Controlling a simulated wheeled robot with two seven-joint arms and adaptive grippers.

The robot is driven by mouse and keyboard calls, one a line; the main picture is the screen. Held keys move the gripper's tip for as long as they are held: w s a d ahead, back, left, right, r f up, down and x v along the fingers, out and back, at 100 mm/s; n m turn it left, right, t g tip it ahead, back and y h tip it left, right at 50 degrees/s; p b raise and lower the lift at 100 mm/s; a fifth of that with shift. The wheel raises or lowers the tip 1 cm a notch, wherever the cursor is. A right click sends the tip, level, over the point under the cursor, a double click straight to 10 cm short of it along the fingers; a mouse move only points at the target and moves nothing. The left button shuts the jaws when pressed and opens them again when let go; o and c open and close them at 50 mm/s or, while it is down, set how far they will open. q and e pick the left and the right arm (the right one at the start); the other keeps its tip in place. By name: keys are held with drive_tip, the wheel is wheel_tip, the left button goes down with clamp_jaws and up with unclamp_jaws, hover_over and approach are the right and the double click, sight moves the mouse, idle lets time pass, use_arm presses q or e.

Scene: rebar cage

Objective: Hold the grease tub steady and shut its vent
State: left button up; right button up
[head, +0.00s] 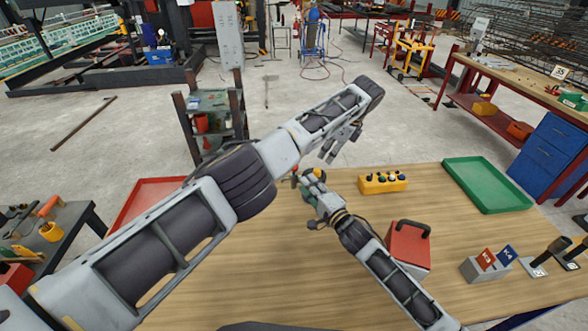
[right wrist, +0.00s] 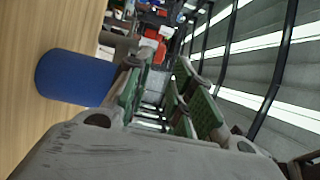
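A blue cylinder, probably the grease tub (right wrist: 72,78), stands on the wooden table at the left of the right wrist view, partly behind one finger. I cannot make it out in the head view, where my left arm covers part of the table. Its vent cannot be made out. My right gripper (head: 311,185) is low over the table's far part; in the right wrist view (right wrist: 158,105) its green-padded fingers are apart with nothing between them. My left gripper (head: 332,152) hangs from its wrist above the table's far edge; its finger gap is unclear.
On the wooden table (head: 350,290) are a yellow block with several knobs (head: 382,183), a red box with a black handle (head: 408,247), a green tray (head: 487,184), a red tray (head: 150,190) and a grey card holder (head: 486,268). A shelf rack (head: 213,103) stands beyond.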

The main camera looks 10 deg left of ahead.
sight(295, 170)
drive_tip(key=shift+x, duration=5)
clamp_jaws()
